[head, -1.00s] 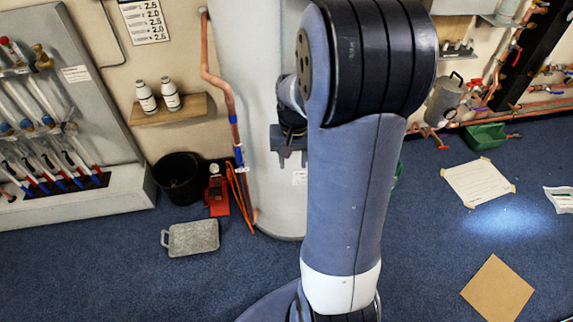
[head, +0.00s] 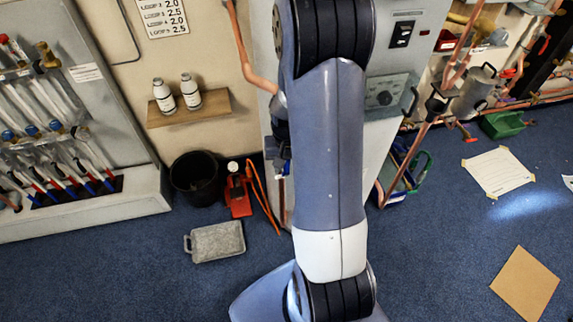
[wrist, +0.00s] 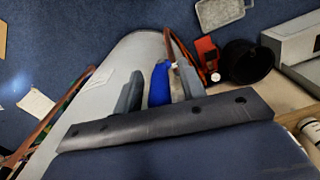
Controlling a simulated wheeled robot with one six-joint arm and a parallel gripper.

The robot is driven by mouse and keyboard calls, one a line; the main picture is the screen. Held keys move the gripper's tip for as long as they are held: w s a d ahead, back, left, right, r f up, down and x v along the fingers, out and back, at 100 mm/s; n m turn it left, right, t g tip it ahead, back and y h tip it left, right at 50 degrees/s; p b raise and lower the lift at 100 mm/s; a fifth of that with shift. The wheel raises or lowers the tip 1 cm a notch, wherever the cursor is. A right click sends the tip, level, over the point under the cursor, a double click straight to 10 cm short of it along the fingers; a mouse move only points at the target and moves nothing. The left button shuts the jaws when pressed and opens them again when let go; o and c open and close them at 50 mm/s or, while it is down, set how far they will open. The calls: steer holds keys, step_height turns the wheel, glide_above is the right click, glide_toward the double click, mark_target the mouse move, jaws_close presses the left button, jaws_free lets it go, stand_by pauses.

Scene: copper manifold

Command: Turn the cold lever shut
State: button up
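A blue handle (wrist: 160,84), which looks like the cold lever, stands upright between the two fingers of my gripper (wrist: 157,90) in the wrist view. The fingers are apart, one on each side of it, with a small gap that is clearer on the right. I cannot tell whether either finger touches it. The lever's base and pipe are hidden behind the gripper's dark bar. In the head view my gripper (head: 279,140) is mostly behind my arm, and a small patch of blue (head: 283,169) shows just below it.
A pale cabinet with a dial panel (head: 385,94) and copper pipes (head: 406,168) stands close behind my arm. A red tool (head: 238,192), black bucket (head: 196,177) and grey tray (head: 215,242) are on the floor to the left. A shelf (head: 212,108) holds two bottles.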

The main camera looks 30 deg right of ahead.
steer(key=shift+f, duration=0.1)
steer(key=shift+c, duration=0.6)
jaws_close()
